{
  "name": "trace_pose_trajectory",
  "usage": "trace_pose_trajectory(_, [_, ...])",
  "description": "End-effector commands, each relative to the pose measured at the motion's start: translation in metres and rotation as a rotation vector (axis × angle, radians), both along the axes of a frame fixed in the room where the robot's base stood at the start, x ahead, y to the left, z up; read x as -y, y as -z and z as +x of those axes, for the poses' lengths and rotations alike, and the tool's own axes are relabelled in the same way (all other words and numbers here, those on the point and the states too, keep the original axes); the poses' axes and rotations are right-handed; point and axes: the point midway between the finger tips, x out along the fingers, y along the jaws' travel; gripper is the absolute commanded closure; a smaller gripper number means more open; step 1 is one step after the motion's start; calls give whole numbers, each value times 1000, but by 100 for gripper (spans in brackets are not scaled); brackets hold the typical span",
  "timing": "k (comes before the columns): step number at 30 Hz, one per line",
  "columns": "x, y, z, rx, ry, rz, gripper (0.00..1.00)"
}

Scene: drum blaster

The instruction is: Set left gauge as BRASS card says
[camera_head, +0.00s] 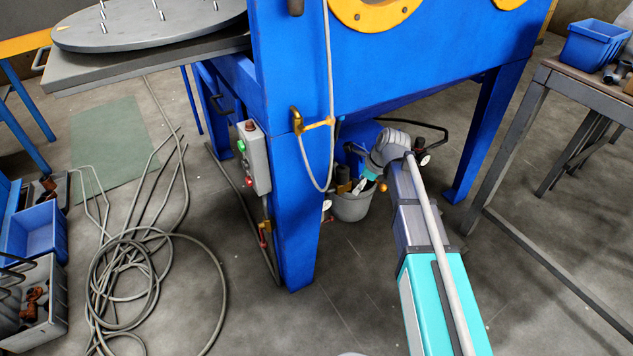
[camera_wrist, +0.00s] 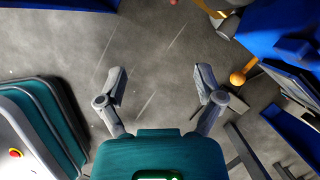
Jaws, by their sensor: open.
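No BRASS card and no gauge can be made out for sure in either view. The blue blaster cabinet (camera_head: 400,75) stands in the middle of the head view, and small round fittings (camera_head: 424,159) show beneath it, too small to read. My gripper (camera_wrist: 161,83) is open and empty in the wrist view, its two fingers spread wide above bare concrete floor. In the head view my arm reaches under the cabinet edge, and its wrist hides most of the gripper.
A control box (camera_head: 253,158) with buttons hangs left of the leg. Coiled hose (camera_head: 150,290) lies on the floor at left. A workbench (camera_head: 585,90) stands at right. An orange-yellow knob (camera_wrist: 237,78) is right of my gripper.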

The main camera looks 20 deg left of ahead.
Motion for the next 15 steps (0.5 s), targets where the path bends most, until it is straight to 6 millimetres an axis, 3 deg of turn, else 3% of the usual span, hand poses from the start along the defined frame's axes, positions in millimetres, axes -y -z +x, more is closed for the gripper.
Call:
trace_pose_trajectory(8, [-21,0,3,1,-3,0,14])
trace_pose_trajectory(15, [-55,0,6,1,-3,-1,14])
